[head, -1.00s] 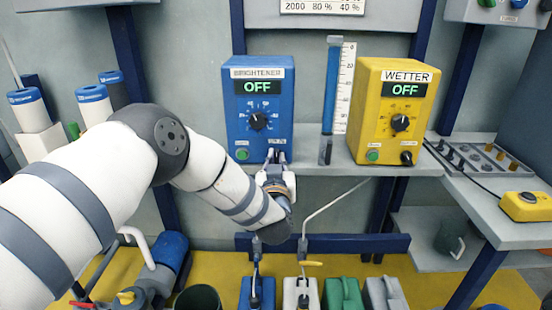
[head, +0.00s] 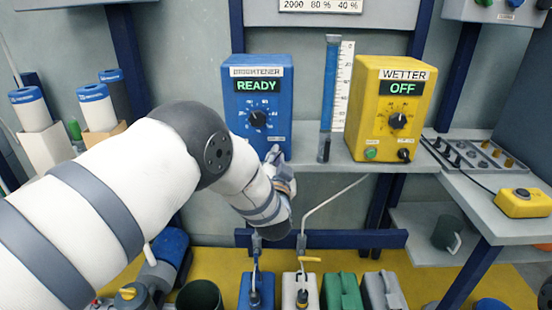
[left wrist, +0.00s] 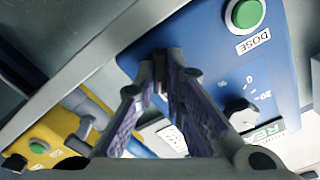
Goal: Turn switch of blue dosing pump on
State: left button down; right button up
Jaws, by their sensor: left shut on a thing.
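The blue dosing pump (head: 240,118), labelled BRIGHTENER, stands on the shelf, and its display (head: 259,86) reads READY. Its black dial (head: 258,118) is in the middle of the front. My left gripper (head: 273,155) is at the pump's lower right front, shut on its switch, which the fingers hide. In the left wrist view the gripper (left wrist: 168,75) has its fingers close together against the blue front (left wrist: 200,55). The green DOSE button (left wrist: 245,13) and the dial (left wrist: 242,113) show beside them. My right gripper is not in view.
The yellow WETTER pump (head: 378,110), reading OFF, stands to the right. A blue measuring tube (head: 329,90) stands between the pumps. Jerrycans (head: 340,292) stand on the floor below. A tray (head: 475,150) and a yellow box (head: 522,203) are on the right bench.

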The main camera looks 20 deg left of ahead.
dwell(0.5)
pick_arm(q)
jog(key=c, duration=2)
grip_release()
jog(key=shift+o, duration=0.2)
jog(key=v, duration=1.2)
